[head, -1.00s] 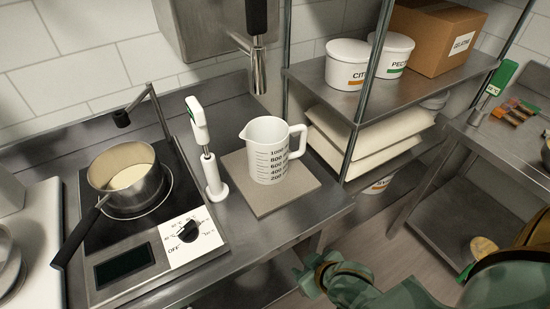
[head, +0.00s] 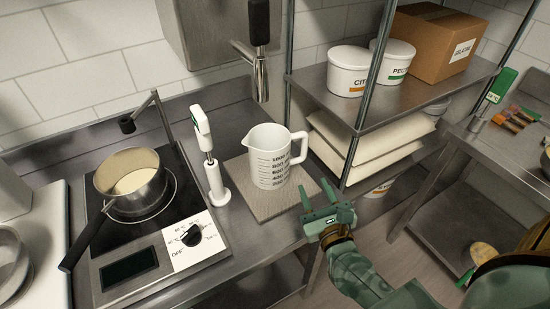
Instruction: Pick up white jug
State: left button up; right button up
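The white jug (head: 268,160) stands upright on a square grey-beige mat (head: 285,205) on the steel counter. It has dark measuring marks on its front, its spout to the left and its handle (head: 299,147) to the right. My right gripper (head: 321,196) is just right of and in front of the jug, near the mat's right edge. Its two green fingers are spread apart with nothing between them, and it appears apart from the jug. My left gripper is not in view.
A saucepan (head: 130,177) sits on the hotplate (head: 110,236) farther left. A shelf post (head: 368,95) rises behind and right of the jug. Tubs (head: 348,71) and a cardboard box (head: 435,40) stand on the steel shelf (head: 320,85).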

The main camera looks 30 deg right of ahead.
jog(key=m, duration=0.1)
jog(key=d+m+h, duration=0.1)
jog(key=d+f+m, duration=0.1)
jog(key=shift+w+d+f+g+h, duration=0.1)
jog(key=shift+w+d+g+h, duration=0.1)
jog(key=shift+w+g+h, duration=0.15)
send_near(305, 151)
jog(key=x, duration=0.4)
jog(key=shift+w+d+r+p, duration=0.25)
jog(key=shift+d+r+p, duration=0.05)
jog(key=shift+d+p, duration=0.1)
jog(key=x, duration=0.4)
jog(key=b+x, duration=0.1)
jog(key=x, duration=0.1)
jog(key=shift+w+a+f, duration=0.2)
jog(key=shift+a+f, duration=0.05)
jog(key=shift+f, duration=0.1)
jog(key=shift+s, duration=0.1)
jog(key=shift+r, duration=0.1)
grip_shut()
